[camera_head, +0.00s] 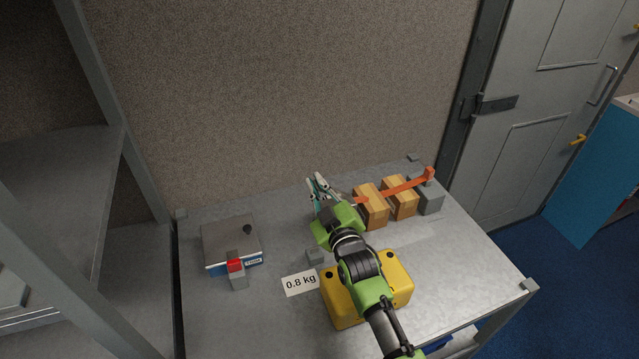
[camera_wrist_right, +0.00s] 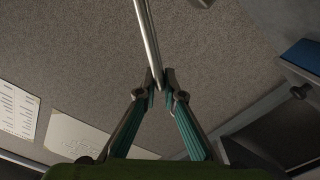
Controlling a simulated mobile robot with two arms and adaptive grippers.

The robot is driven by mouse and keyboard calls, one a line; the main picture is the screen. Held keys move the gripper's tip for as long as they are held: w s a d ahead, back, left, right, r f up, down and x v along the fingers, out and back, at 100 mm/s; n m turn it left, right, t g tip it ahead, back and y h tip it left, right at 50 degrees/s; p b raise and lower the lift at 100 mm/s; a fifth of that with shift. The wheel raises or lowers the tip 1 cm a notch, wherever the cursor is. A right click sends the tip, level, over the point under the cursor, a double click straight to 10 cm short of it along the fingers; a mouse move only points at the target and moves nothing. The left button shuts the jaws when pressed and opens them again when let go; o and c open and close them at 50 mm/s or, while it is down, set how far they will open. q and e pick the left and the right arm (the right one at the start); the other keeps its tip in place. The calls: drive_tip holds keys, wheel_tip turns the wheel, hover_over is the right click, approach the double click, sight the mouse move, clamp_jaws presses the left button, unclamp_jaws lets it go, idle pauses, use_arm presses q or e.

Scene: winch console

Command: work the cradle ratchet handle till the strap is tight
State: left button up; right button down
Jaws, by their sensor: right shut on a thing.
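My right gripper (camera_head: 316,184) is at the left end of the cradle, its fingers pointing up and away. In the right wrist view its fingertips (camera_wrist_right: 161,82) are closed on the lower end of a slim metal bar, the ratchet handle (camera_wrist_right: 148,40). The orange strap (camera_head: 405,187) runs over two wooden blocks (camera_head: 372,208) to a grey block (camera_head: 430,197) at the right. The ratchet body and the strap's left end are mostly hidden behind my gripper and wrist. I cannot tell how tight the strap is. My left gripper is not in view.
A yellow case (camera_head: 345,308) stands under my right forearm, beside a "0.8 kg" label (camera_head: 300,283). A wall rises behind the table; the right front tabletop (camera_head: 455,260) is clear.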

drive_tip(key=shift+a+f, duration=0.1)
drive_tip(key=shift+f, duration=0.1)
drive_tip(key=c, duration=2.2)
unclamp_jaws()
drive_tip(key=shift+r, duration=0.15)
wheel_tip(320, 180, up, 10)
drive_tip(key=shift+f, duration=0.1)
